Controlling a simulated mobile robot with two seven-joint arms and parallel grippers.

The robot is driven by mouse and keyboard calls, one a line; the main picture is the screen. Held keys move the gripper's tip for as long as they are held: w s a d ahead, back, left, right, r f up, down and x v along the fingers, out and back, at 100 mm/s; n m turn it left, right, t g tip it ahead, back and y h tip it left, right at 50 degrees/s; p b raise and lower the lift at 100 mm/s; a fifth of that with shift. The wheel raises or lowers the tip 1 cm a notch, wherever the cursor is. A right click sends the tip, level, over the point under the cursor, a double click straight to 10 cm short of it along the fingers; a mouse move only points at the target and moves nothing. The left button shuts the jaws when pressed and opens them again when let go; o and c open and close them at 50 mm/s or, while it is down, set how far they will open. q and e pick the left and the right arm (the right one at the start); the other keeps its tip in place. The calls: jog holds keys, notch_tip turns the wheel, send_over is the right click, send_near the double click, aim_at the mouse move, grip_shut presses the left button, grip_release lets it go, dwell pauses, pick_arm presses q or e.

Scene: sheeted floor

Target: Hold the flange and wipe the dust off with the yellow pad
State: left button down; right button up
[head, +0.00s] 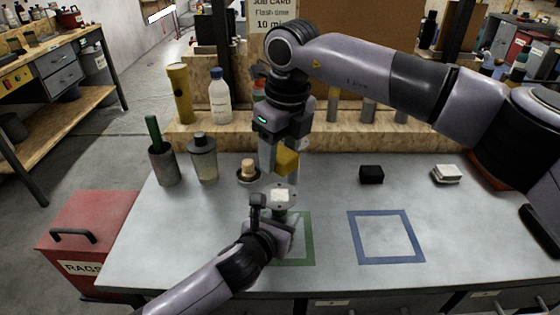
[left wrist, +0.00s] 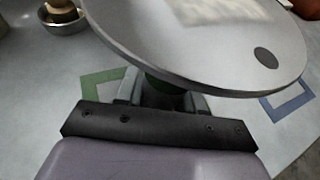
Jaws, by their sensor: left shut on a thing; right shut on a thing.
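The flange (head: 283,196) is a pale grey disc with dark holes, and it shows large in the left wrist view (left wrist: 180,50). My left gripper (head: 279,214) is shut on the flange from below and holds it above the table near the green square. A whitish dusty patch (left wrist: 222,10) lies on the disc's upper face in the left wrist view. My right gripper (head: 281,150) points down over the flange and is shut on the yellow pad (head: 288,161). The pad is just above the disc in the head view, apart from it as far as I can see. The left wrist view does not show the pad.
A green square outline (head: 309,239) and a blue one (head: 386,260) mark the table. A small bowl with a wooden-handled brush (head: 248,172), a shaker bottle (head: 203,158) and a cup (head: 163,166) stand left. A black block (head: 371,174) and a pale pad stack (head: 446,174) lie right.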

aim_at(278, 151)
jog(key=shift+r, duration=0.4)
jog(key=shift+r, duration=0.1)
jog(key=shift+r, duration=1.4)
pick_arm(q)
jog(key=c, duration=0.6)
grip_release()
jog(key=shift+s, duration=0.1)
jog(key=v, duration=1.2)
jog(key=shift+r, duration=0.1)
